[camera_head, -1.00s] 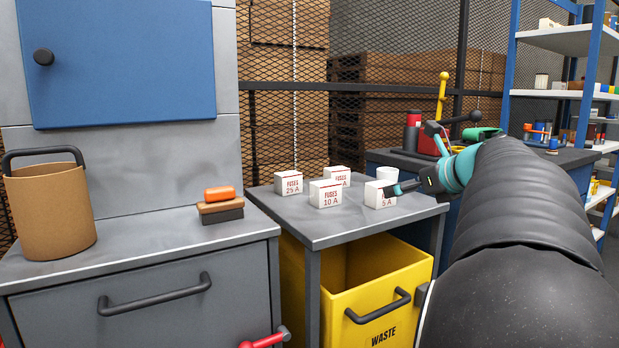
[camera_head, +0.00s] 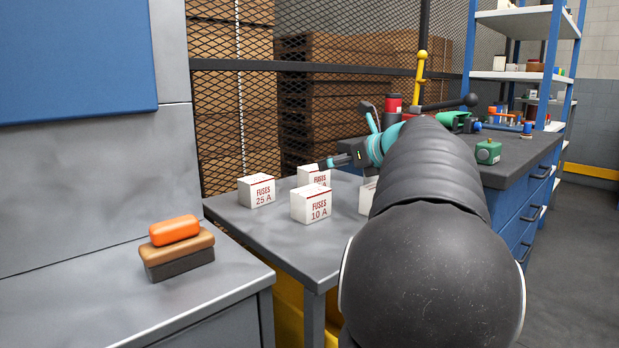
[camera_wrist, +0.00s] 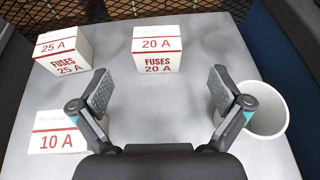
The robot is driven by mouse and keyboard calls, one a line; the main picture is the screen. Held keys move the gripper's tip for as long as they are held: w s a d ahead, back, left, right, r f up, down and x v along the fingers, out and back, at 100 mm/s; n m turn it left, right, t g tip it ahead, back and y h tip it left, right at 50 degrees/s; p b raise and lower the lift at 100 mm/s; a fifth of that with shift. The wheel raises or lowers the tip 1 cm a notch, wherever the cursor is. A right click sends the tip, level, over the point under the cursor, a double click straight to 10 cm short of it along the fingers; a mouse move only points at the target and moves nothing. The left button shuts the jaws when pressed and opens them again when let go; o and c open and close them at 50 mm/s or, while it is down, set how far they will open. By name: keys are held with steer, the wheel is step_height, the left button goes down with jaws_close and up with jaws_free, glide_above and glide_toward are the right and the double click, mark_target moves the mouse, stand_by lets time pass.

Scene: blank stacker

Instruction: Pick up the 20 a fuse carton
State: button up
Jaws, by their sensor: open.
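The 20 A fuse carton (camera_wrist: 158,52) is a white box with red print, upright on a small grey table (camera_head: 262,228). In the wrist view it is at top centre, straight beyond my open gripper (camera_wrist: 158,90), with nothing between the fingers. In the head view the carton (camera_head: 310,174) stands at the back, partly hidden by the 10 A carton (camera_head: 311,206), and my gripper (camera_head: 328,164) is close to it. The 25 A carton (camera_head: 257,190) stands to the left. They also show in the wrist view, 25 A (camera_wrist: 64,50) and 10 A (camera_wrist: 55,134).
A white cup (camera_wrist: 268,118) stands beside my right finger. Another white carton (camera_head: 366,197) is mostly hidden by my arm. A brush (camera_head: 178,252) with an orange object (camera_head: 174,229) lies on the left counter. A mesh fence (camera_head: 240,120) stands behind the table.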

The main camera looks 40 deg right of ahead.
mark_target(310, 172)
steer(key=x, duration=0.6)
steer(key=shift+w+a+f, duration=0.1)
steer(key=shift+w+a, duration=0.1)
steer(key=shift+b+x, duration=0.55)
steer(key=shift+x, duration=2.2)
steer(key=shift+s+f, duration=0.15)
steer(key=c, duration=1.2)
